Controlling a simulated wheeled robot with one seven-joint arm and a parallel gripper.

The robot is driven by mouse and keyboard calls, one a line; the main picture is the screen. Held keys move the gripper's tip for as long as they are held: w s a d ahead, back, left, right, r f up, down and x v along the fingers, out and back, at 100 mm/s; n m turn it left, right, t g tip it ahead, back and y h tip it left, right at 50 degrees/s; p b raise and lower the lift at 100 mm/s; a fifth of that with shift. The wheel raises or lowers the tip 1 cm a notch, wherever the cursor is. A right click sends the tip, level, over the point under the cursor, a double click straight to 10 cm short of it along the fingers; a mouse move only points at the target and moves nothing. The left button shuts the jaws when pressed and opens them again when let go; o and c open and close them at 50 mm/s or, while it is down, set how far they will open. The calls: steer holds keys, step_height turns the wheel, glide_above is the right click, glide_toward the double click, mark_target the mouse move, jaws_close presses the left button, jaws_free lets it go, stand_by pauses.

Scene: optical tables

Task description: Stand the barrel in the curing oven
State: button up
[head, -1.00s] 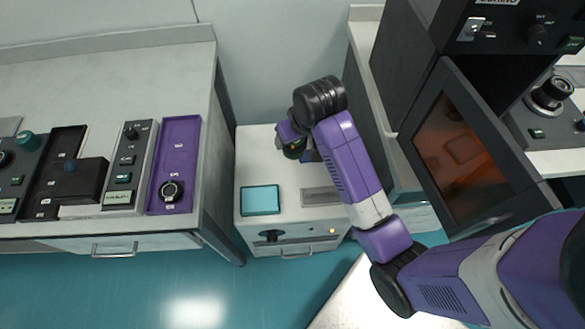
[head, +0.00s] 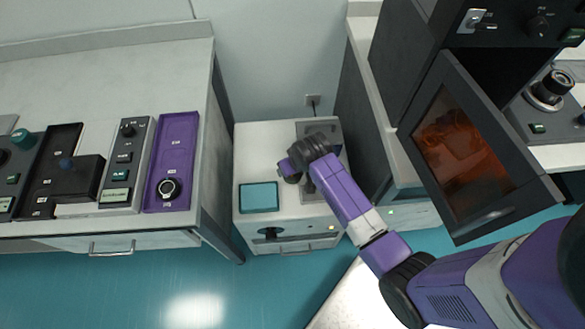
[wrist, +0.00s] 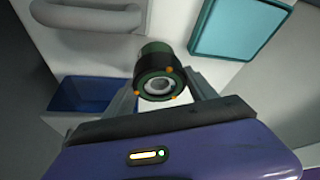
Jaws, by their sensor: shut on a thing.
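The barrel (wrist: 160,72), a short dark green and black cylinder with a ringed end and small orange dots, sits between the two fingers of my gripper (wrist: 162,92) in the wrist view. My gripper is shut on it, above the low white cabinet (head: 265,145). In the head view my arm hides the barrel and most of the gripper. The curing oven (head: 400,75) is the dark housing at the right. Its door (head: 465,150), with an orange-tinted window, stands open toward me; the inside is mostly dark.
A teal pad (head: 258,197) and a grey recessed part (head: 318,130) are on the low cabinet. Left, a bench holds a purple tray (head: 178,140) with a black ringed piece (head: 168,189) and several dark fixtures. A black cylinder (head: 552,88) stands right of the oven door.

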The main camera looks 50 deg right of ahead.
steer(key=shift+f, duration=0.65)
steer(key=shift+f, duration=0.15)
steer(key=o, duration=1.5)
steer(key=p+v, duration=0.1)
steer(key=v, duration=1.1)
steer(key=shift+s+a, duration=0.1)
